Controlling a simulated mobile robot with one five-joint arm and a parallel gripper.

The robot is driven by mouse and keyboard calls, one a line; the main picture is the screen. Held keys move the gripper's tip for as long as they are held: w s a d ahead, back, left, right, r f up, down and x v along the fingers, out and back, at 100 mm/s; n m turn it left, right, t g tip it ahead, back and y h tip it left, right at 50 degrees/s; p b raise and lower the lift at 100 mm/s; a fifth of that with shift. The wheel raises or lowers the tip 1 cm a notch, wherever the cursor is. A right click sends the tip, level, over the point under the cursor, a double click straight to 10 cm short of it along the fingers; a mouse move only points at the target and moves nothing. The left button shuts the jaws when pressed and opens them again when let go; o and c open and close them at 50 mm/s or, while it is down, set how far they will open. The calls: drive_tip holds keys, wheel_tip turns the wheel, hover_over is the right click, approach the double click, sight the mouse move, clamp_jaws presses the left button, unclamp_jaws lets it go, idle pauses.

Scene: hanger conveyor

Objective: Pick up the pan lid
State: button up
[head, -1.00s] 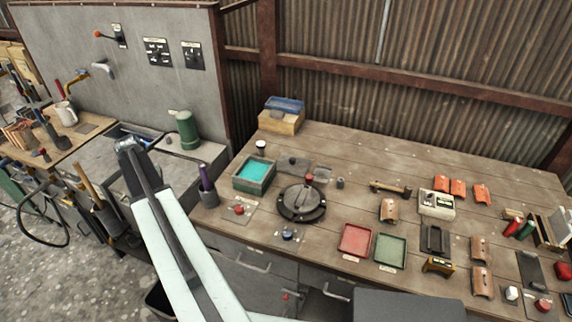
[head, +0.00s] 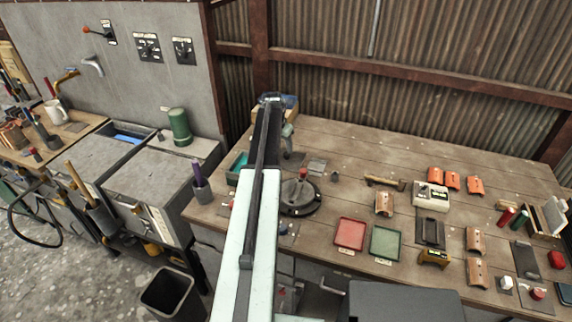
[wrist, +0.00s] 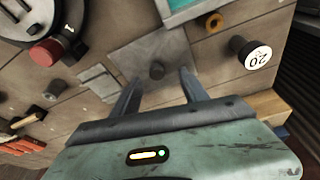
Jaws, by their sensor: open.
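The pan lid (wrist: 135,55) is a flat grey square plate with a small dark knob in its middle, lying on the wooden bench in the wrist view. In the head view my arm and gripper largely cover that spot. My gripper (wrist: 158,80) is open and empty. Its two fingers point at the lid, and the knob shows between and just beyond their tips. I cannot tell how high the fingers are above it. In the head view my gripper (head: 287,140) is over the back left of the bench.
A teal-filled pan (wrist: 190,12) lies beside the lid, with an orange ring (wrist: 214,22) and a dark cylinder marked 20 (wrist: 256,52) nearby. A round dark fixture with a red knob (head: 300,197) stands nearer. Red (head: 350,233) and green (head: 386,243) trays lie to the right.

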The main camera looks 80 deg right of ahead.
sight(286, 154)
drive_tip(key=b+x, duration=0.1)
drive_tip(key=x, duration=0.1)
drive_tip(key=b+x, duration=0.1)
drive_tip(key=b, duration=0.1)
drive_tip(key=b+x, duration=0.2)
drive_tip(key=shift+s+d+f, duration=0.15)
drive_tip(key=shift+s+f, duration=0.1)
drive_tip(key=shift+s, duration=0.2)
drive_tip(key=shift+r, duration=0.2)
clamp_jaws()
